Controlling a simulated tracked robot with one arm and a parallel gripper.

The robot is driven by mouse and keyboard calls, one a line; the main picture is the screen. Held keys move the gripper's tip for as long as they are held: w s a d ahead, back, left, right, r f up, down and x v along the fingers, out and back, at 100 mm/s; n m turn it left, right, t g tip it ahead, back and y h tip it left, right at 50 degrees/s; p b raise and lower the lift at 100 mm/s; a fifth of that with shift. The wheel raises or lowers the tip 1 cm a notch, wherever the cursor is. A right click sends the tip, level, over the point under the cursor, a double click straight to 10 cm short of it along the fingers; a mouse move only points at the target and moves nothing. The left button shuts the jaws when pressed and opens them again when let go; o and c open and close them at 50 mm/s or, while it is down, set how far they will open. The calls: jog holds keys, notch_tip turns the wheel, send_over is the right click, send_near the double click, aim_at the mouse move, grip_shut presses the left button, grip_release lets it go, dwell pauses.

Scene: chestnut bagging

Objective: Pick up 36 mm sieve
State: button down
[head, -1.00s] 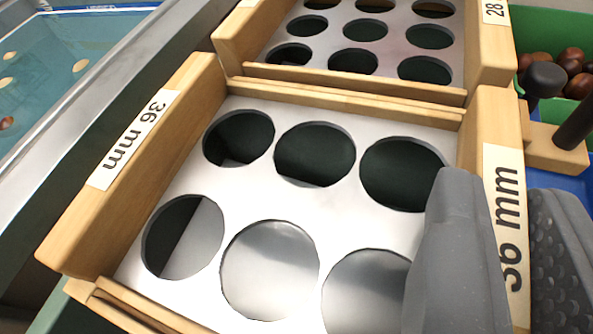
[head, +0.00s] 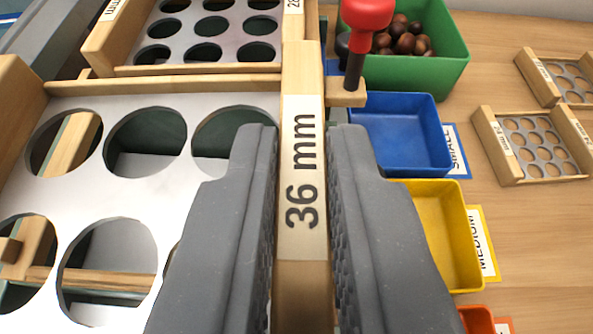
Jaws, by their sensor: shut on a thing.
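The 36 mm sieve (head: 155,98) is a metal plate with large round holes in a wooden frame, on the left of the head view. Its right wooden side carries a "36 mm" label (head: 302,165). My gripper (head: 303,150) is shut on that right side, one grey finger inside over the plate and the other outside. Wooden bars show through the holes below the plate.
The 28 sieve (head: 180,70) lies just beyond. To the right are a green bin (head: 440,75) of chestnuts, a blue tray (head: 400,172), a yellow tray (head: 468,285) and an orange tray (head: 478,320). A red-knobbed handle (head: 366,12) stands close ahead. Smaller sieves (head: 495,145) lie far right.

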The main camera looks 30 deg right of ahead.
jog(key=s+a+r, duration=0.1)
jog(key=s+a, duration=0.3)
jog(key=s, duration=0.7)
jog(key=shift+s+a+r, duration=0.15)
jog(key=shift+s+a, duration=0.05)
jog(key=shift+s, duration=0.1)
